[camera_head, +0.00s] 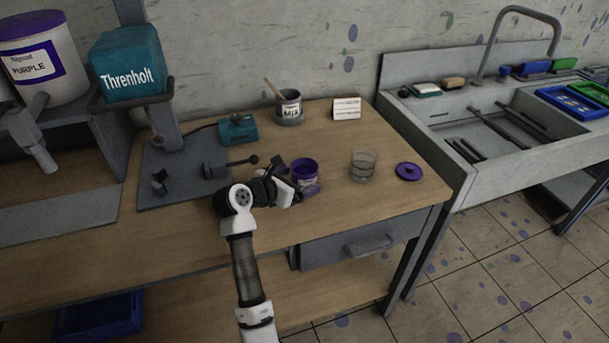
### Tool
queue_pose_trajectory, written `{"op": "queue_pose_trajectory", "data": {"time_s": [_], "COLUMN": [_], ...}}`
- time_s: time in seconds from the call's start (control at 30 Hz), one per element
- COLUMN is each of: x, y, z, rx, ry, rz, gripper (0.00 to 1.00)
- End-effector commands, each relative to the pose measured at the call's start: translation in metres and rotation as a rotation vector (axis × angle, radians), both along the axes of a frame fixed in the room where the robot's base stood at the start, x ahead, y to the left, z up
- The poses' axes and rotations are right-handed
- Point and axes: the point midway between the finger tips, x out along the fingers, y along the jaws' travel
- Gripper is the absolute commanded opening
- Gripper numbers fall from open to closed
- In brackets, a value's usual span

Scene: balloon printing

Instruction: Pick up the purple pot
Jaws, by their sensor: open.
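The purple pot (305,170) stands upright on the wooden workbench. It is a small pot with a purple rim and a pale label, and its top looks open. My gripper (298,188) is open at the pot's near left side, close against it in the picture. My fingers and hand hide part of the pot's lower front. Whether the fingers touch the pot or straddle it cannot be told. A round purple lid (408,171) with a knob lies flat on the bench to the right.
A clear glass beaker (363,166) stands right of the pot. A dark clamp tool (230,167) lies to its left. Behind are a teal block (237,129), a mix cup with a stick (289,107) and a white card (346,109). The bench front right is clear.

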Motion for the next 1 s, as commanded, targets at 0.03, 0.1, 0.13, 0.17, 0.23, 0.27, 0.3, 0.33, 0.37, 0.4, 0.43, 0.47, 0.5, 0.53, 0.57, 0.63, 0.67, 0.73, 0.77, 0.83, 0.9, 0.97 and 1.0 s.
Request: {"op": "queue_pose_trajectory", "data": {"time_s": [0.03, 0.1, 0.13, 0.17, 0.23, 0.27, 0.3, 0.33, 0.37, 0.4, 0.43, 0.47, 0.5, 0.53, 0.57, 0.63, 0.67, 0.73, 0.77, 0.83, 0.9, 0.97, 1.0], "x": [0.005, 0.012, 0.015, 0.018, 0.022, 0.023, 0.023, 0.024, 0.024, 0.024, 0.024, 0.024, 0.024, 0.024, 0.024, 0.023, 0.023, 0.023, 0.023, 0.023, 0.023, 0.023, 0.023], "y": [-0.006, -0.012, -0.014, -0.017, -0.020, -0.020, -0.021, -0.021, -0.021, -0.021, -0.021, -0.021, -0.021, -0.021, -0.021, -0.021, -0.021, -0.021, -0.021, -0.021, -0.021, -0.021, -0.021], "z": [0.000, -0.006, -0.008, -0.009, -0.012, -0.013, -0.013, -0.014, -0.014, -0.014, -0.014, -0.014, -0.014, -0.014, -0.014, -0.014, -0.014, -0.014, -0.014, -0.014, -0.014, -0.013, -0.013], "rx": [-0.002, -0.002, -0.002, -0.002, -0.001, -0.001, -0.001, -0.001, -0.001, 0.000, 0.000, 0.000, -0.001, -0.001, -0.001, -0.001, -0.001, -0.001, -0.001, -0.001, -0.001, -0.001, -0.001], "ry": [0.004, 0.003, 0.003, 0.001, 0.001, 0.001, 0.000, 0.000, -0.001, -0.001, -0.001, -0.001, -0.001, -0.001, -0.001, -0.001, -0.001, -0.001, -0.001, -0.001, -0.001, -0.001, -0.001], "rz": [-0.003, -0.003, -0.002, -0.002, -0.001, -0.001, 0.000, 0.000, 0.000, 0.001, 0.001, 0.001, 0.000, 0.000, 0.000, 0.000, 0.000, 0.000, 0.000, 0.000, 0.000, 0.000, 0.000], "gripper": [0.89, 0.89, 0.89, 0.89, 0.89, 0.89, 0.89, 0.89, 0.89, 0.89, 0.89, 0.89, 0.89, 0.85, 0.81, 0.72, 0.68, 0.59, 0.55, 0.46, 0.37, 0.35, 0.35]}}
